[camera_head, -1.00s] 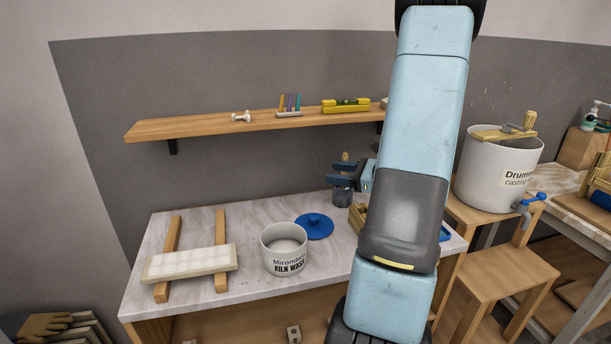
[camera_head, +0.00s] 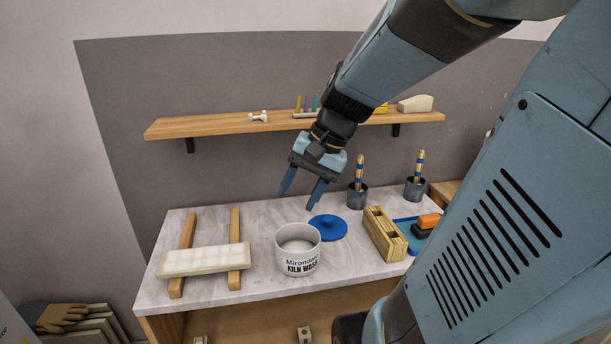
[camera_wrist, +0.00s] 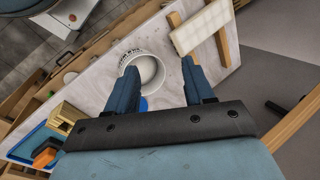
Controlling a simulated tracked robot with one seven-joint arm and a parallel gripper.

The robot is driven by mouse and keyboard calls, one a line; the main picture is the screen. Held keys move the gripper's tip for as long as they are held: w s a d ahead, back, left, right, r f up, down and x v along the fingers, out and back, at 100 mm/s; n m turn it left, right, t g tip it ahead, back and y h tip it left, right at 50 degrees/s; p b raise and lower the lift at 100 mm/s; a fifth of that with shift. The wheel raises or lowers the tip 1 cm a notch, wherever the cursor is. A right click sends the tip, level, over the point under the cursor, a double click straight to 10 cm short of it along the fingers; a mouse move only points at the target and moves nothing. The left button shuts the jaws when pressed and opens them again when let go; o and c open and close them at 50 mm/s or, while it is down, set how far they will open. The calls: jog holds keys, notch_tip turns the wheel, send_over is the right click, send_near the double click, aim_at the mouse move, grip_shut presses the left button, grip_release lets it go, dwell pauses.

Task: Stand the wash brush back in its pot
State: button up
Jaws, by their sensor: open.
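Two dark pots stand at the back of the white worktop, each with an upright brush in it. The nearer-left pot (camera_head: 357,197) holds a blue-and-tan brush (camera_head: 360,168); the right pot (camera_head: 415,190) holds a similar brush (camera_head: 420,165). I cannot tell which is the wash brush. My gripper (camera_head: 296,200) is open and empty, its fingers pointing down above the back of the worktop, left of both pots. In the wrist view, the fingers (camera_wrist: 160,68) are apart with nothing between them but the view of the kiln wash tub (camera_wrist: 150,72) below.
The white kiln wash tub (camera_head: 298,258) stands open at the worktop's front, a blue lid (camera_head: 328,232) behind it. A pale slab (camera_head: 204,260) lies on two wooden bars at left. A wooden block (camera_head: 384,236) and blue tray (camera_head: 405,222) lie right. A shelf (camera_head: 230,126) hangs above.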

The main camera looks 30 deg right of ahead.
jog(key=s+r+n+t+h, duration=0.3)
jog(key=s+r+n+h, duration=0.1)
jog(key=s+r+n, duration=0.1)
jog(key=shift+r+n+h, duration=0.3)
jog(key=shift+n, duration=0.5)
